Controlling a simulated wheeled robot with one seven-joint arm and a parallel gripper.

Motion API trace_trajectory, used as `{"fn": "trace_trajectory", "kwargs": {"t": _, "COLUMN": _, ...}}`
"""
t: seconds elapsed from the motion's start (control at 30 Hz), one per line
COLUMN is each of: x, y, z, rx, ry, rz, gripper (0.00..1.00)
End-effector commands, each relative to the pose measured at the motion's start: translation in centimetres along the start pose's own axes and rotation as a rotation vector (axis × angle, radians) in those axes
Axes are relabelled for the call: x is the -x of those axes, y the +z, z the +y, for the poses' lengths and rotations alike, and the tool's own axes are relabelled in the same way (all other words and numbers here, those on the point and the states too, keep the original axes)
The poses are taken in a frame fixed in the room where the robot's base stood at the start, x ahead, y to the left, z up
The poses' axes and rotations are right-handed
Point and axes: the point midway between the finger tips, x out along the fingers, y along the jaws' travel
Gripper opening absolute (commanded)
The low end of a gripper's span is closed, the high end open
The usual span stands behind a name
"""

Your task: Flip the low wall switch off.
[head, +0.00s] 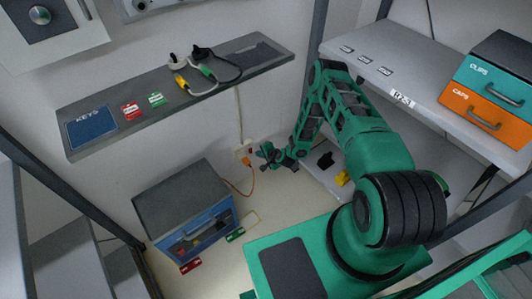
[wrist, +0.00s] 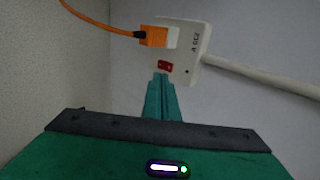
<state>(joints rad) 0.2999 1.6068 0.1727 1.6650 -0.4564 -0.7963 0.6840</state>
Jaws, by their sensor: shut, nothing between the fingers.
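The low wall switch is a small red rocker (wrist: 165,67) on a white wall plate (wrist: 190,62), seen in the wrist view. The plate also shows low on the back wall in the head view (head: 242,149). My gripper (wrist: 160,78) is shut and empty, with its tips just below the red rocker in the wrist view. I cannot tell whether they touch it. In the head view my gripper (head: 264,152) is close to the plate, at its right. The rocker's position, on or off, is not clear.
An orange plug (wrist: 155,37) with an orange cable sits in the same plate, right by the rocker. A pale conduit (wrist: 262,78) leaves the plate. A grey-lidded blue box (head: 185,205) stands at left below a shelf (head: 225,62).

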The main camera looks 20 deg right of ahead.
Motion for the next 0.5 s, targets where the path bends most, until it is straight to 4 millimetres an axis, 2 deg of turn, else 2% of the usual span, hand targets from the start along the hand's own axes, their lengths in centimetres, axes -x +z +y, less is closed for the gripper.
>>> {"fn": "trace_trajectory", "kwargs": {"t": 0.03, "x": 1.0, "y": 0.1, "z": -0.7, "rx": 0.0, "ry": -0.004, "rz": -0.003, "gripper": 0.0}}
{"fn": "trace_trajectory", "kwargs": {"t": 0.3, "x": 6.2, "y": -0.1, "z": -1.7, "rx": -0.002, "ry": -0.004, "rz": 0.0, "gripper": 0.0}}
{"fn": "trace_trajectory", "kwargs": {"t": 0.5, "x": 8.5, "y": -0.1, "z": -2.2, "rx": -0.002, "ry": -0.005, "rz": 0.0, "gripper": 0.0}}
